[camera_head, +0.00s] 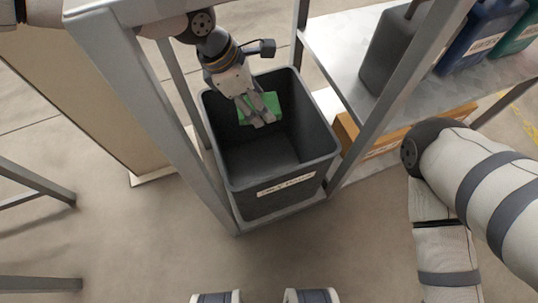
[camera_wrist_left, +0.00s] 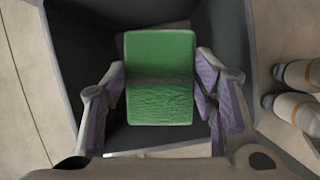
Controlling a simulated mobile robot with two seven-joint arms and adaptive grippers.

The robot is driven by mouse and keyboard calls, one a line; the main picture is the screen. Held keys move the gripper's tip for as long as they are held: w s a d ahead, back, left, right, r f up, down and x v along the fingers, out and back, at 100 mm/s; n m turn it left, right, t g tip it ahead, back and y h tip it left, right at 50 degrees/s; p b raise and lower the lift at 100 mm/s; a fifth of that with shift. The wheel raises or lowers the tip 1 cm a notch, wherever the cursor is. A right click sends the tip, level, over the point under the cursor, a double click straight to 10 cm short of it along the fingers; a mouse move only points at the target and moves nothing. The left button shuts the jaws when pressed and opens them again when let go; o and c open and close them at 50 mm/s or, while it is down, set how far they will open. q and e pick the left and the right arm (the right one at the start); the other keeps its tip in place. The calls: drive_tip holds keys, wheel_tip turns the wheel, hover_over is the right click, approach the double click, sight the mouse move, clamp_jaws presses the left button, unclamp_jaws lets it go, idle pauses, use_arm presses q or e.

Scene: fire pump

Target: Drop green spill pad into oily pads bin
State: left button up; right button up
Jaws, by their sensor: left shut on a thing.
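The green spill pad (camera_head: 269,104) is held in my left gripper (camera_head: 258,118), over the mouth of the dark grey bin, near its back left part. In the left wrist view the green pad (camera_wrist_left: 160,78) sits between the two fingers of the left gripper (camera_wrist_left: 161,95), with the bin's interior behind it. The oily pads bin (camera_head: 278,191) is open at the top and has a white label on its front, too small to read surely. Its inside looks empty where I can see it. My right gripper is not in view; only part of my right arm shows.
The bin stands inside a grey metal frame (camera_head: 160,110) whose posts rise close to it. A shelf (camera_head: 345,45) at the right holds a grey container (camera_head: 392,52), a blue one (camera_head: 480,38) and a green one. An orange-brown box (camera_head: 385,145) lies below the shelf.

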use_arm(q)
wheel_tip(320, 180, down, 5)
drive_tip(key=shift+f+b, duration=0.1)
drive_tip(key=shift+b, duration=1)
drive_tip(key=o, duration=1.1)
drive_tip(key=shift+r, duration=0.2)
drive_tip(key=v, duration=0.7)
drive_tip(key=shift+a+r, duration=0.1)
drive_tip(key=shift+r, duration=0.1)
